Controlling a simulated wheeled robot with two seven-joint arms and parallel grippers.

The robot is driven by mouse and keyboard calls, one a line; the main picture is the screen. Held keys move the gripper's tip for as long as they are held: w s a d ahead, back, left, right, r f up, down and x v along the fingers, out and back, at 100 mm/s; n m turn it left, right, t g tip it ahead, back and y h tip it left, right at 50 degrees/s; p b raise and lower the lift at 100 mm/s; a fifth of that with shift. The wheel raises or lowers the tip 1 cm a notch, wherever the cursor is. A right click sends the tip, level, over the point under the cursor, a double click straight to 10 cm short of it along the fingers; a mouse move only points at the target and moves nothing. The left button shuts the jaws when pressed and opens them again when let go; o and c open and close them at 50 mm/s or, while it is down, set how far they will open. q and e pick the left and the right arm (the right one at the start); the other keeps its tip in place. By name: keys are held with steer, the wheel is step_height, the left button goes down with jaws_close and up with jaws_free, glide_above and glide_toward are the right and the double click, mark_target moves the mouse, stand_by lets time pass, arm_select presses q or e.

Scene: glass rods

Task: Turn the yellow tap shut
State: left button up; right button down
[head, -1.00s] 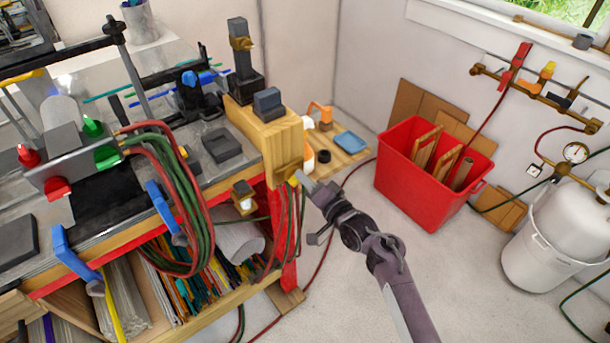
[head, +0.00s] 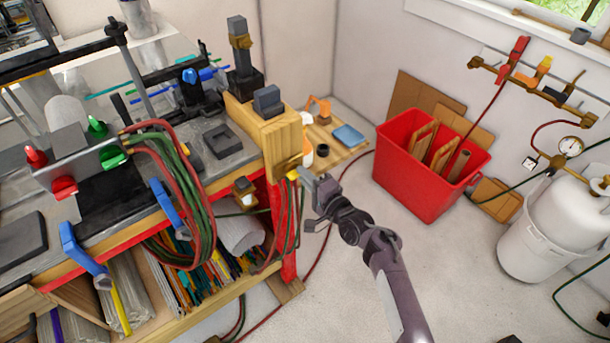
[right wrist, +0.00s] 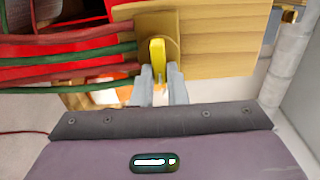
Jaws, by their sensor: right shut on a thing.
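The yellow tap (head: 292,175) sits on a brass fitting at the end of a wooden block (head: 283,140) on the bench corner. In the right wrist view its yellow lever (right wrist: 157,57) points straight up and down in the picture, in front of the round brass fitting (right wrist: 172,25). My right gripper (head: 301,176) reaches it from the lower right. In the right wrist view, the fingers (right wrist: 158,82) are shut on the lower part of the lever, one on each side. My left gripper is out of view.
Red and green hoses (head: 185,195) hang from the bench beside the tap. A red crate (head: 400,175) and a white gas cylinder (head: 560,220) stand to the right. A wall manifold (head: 490,68) carries red and orange levers. The floor around my right arm is mostly clear.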

stand_by(0.3)
steer(key=c, duration=1.4)
jaws_free()
steer(key=shift+d, duration=0.1)
steer(key=shift+c, duration=0.2)
steer(key=shift+s, duration=0.1)
steer(key=b+v, duration=0.1)
steer(key=v, duration=0.6)
steer(key=shift+s+d, duration=0.2)
steer(key=shift+d, duration=0.05)
